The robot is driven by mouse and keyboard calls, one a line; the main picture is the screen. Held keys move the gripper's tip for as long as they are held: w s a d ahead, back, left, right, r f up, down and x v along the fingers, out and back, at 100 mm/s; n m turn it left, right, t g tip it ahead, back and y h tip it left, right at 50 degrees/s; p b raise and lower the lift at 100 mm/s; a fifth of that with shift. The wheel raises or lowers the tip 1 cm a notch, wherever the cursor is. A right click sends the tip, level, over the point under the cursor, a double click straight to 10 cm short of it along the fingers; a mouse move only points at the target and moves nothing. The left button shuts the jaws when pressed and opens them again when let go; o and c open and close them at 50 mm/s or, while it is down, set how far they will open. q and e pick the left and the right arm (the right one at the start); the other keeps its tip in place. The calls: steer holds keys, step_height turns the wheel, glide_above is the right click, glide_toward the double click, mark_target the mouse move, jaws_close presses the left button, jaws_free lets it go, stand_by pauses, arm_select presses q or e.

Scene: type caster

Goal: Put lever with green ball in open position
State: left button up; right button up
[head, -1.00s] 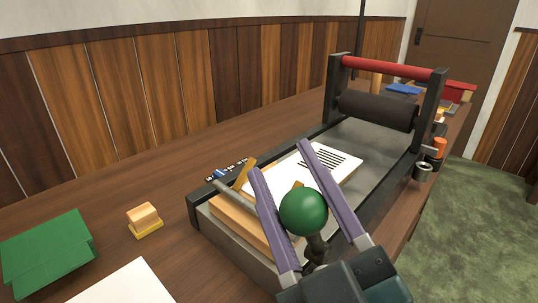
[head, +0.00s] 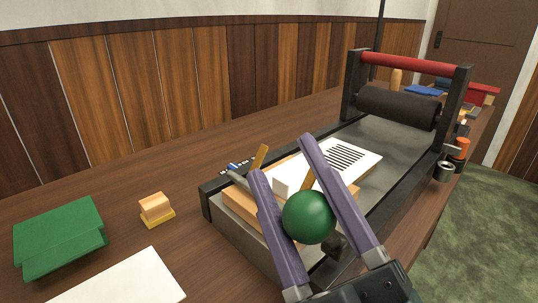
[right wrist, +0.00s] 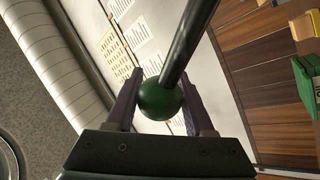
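The lever's green ball (head: 309,217) is at the near end of the press (head: 215,205) in the head view. My right gripper (head: 284,156) has one purple finger on each side of the ball, both seeming to touch it. The right wrist view shows the ball (right wrist: 160,101) between the fingers, with the dark lever rod (right wrist: 188,42) running from it to the upper right. In the head view the rod is mostly hidden behind the ball and gripper. My left gripper is in neither view.
The press has a black roller (head: 398,107) and a red crossbar (head: 408,62). A printed sheet (head: 358,158) lies on its bed. A green object (head: 60,237), a small wooden block (head: 155,207) and white paper (head: 125,280) lie left of it. Bare tabletop lies behind them.

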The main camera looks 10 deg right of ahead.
steer(key=o, duration=0.4)
steer(key=shift+s+f, duration=0.1)
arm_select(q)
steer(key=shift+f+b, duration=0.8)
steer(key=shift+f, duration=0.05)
arm_select(e)
steer(key=v, duration=1)
